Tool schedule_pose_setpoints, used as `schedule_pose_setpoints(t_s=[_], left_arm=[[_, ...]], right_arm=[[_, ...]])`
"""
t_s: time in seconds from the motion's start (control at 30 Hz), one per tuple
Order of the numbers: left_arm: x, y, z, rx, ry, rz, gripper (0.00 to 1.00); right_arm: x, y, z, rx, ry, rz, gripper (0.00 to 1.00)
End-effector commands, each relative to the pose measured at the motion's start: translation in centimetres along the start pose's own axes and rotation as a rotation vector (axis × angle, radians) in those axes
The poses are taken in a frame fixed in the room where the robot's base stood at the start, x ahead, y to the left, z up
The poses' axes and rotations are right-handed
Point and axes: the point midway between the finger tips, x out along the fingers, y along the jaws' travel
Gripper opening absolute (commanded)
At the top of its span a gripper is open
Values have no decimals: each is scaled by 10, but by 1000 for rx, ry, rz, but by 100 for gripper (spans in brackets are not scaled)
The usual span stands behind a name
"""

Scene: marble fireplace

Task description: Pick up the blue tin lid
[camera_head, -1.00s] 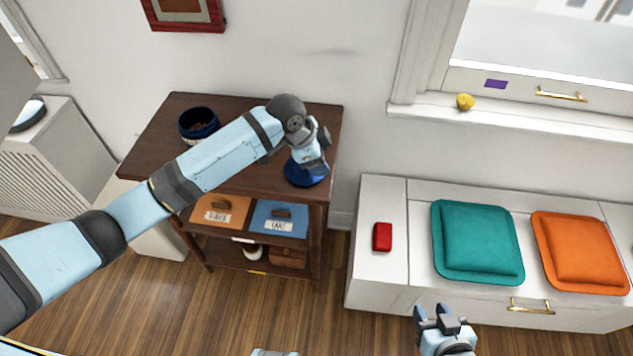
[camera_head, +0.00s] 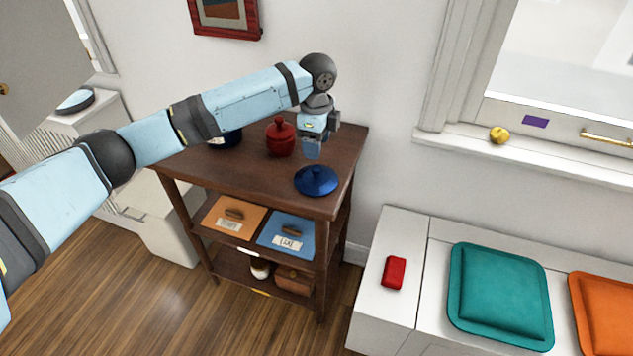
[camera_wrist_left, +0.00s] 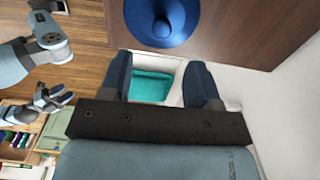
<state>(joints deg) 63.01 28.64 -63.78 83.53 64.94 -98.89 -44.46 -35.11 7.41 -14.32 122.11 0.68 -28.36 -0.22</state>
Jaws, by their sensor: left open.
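The blue tin lid (camera_head: 316,181), a round dark blue lid with a knob, lies on the brown wooden table near its front right corner. My left gripper (camera_head: 312,150) is above the table just behind the lid, open and empty. In the left wrist view the lid (camera_wrist_left: 180,33) shows at the top, beyond the open fingers (camera_wrist_left: 160,80) and not between them.
A red lidded pot (camera_head: 281,137) stands on the table left of my gripper. A white bench with a red block (camera_head: 394,273) and a teal cushion (camera_head: 500,296) is at right.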

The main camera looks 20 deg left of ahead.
Motion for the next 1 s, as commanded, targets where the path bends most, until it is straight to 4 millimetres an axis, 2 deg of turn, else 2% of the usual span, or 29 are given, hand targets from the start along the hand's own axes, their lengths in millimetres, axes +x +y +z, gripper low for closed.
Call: schedule_pose_setpoints(t_s=[0.03, 0.1, 0.43, 0.7, 0.97, 1.0], left_arm=[[13, 0, 0, 0, 0, 2, 56], [23, 0, 0, 0, 0, 2, 56], [46, 0, 1, 0, 1, 0, 56], [85, -2, 3, 0, 1, 1, 56], [89, -2, 3, 1, 1, -1, 56], [89, -2, 3, 1, 1, -1, 49]], right_arm=[[2, 0, 2, -1, 0, 0, 43], [2, 0, 3, -3, 1, 1, 43], [3, 1, 4, -7, 5, 0, 43], [5, 0, 4, -3, 17, -5, 43], [3, -1, 0, -2, 25, -6, 43], [3, -1, 0, -2, 24, -6, 43]])
